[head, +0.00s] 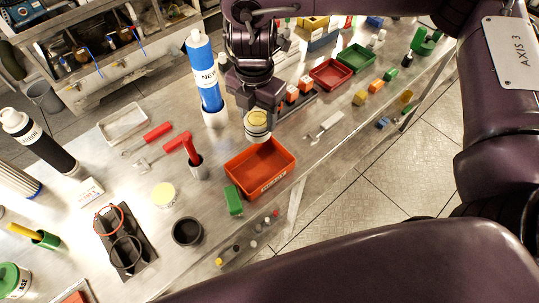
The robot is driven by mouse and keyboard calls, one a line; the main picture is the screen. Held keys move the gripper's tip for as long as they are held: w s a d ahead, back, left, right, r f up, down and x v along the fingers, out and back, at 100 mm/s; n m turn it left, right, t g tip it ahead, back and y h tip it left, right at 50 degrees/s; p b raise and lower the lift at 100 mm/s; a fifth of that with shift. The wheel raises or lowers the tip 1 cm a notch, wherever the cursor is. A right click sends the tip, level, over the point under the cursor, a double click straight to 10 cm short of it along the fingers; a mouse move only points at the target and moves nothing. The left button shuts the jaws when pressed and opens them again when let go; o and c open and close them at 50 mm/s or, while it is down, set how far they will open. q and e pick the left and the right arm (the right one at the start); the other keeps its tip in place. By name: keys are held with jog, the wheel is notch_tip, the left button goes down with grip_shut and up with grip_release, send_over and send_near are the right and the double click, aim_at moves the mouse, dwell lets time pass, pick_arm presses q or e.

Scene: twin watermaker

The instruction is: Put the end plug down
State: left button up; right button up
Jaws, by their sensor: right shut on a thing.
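The end plug (257,124), a short round cream-white piece with a yellowish face, is in my right gripper (262,108). The gripper points down and its fingers are shut on the plug, partly hiding it. The plug appears at the back edge of an orange-red tray (287,164) with a label on its front. I cannot tell whether it is above the tray edge or touching anything. My left gripper does not show.
A blue-and-white cylinder marked NEW (204,75) stands close left of the gripper. A red-handled tool in a holder (196,165), a pale yellow disc (163,194), a black cup (187,232) and a green block (233,200) are nearby. Red (330,74) and green (356,58) bins lie farther right.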

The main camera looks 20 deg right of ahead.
aim_at(258, 135)
notch_tip(258, 135, down, 7)
jog(key=shift+s+a, duration=0.1)
jog(key=shift+s, duration=0.05)
notch_tip(258, 135, down, 10)
jog(key=shift+f+b, duration=0.1)
jog(key=shift+b, duration=0.65)
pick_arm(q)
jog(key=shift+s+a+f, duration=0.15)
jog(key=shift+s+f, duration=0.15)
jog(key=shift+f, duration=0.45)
pick_arm(e)
jog(key=shift+w+f, duration=0.2)
jog(key=shift+f, duration=0.1)
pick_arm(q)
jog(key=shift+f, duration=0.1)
pick_arm(e)
jog(key=shift+f, duration=0.1)
jog(key=o, duration=1.1)
jog(key=shift+c, duration=0.2)
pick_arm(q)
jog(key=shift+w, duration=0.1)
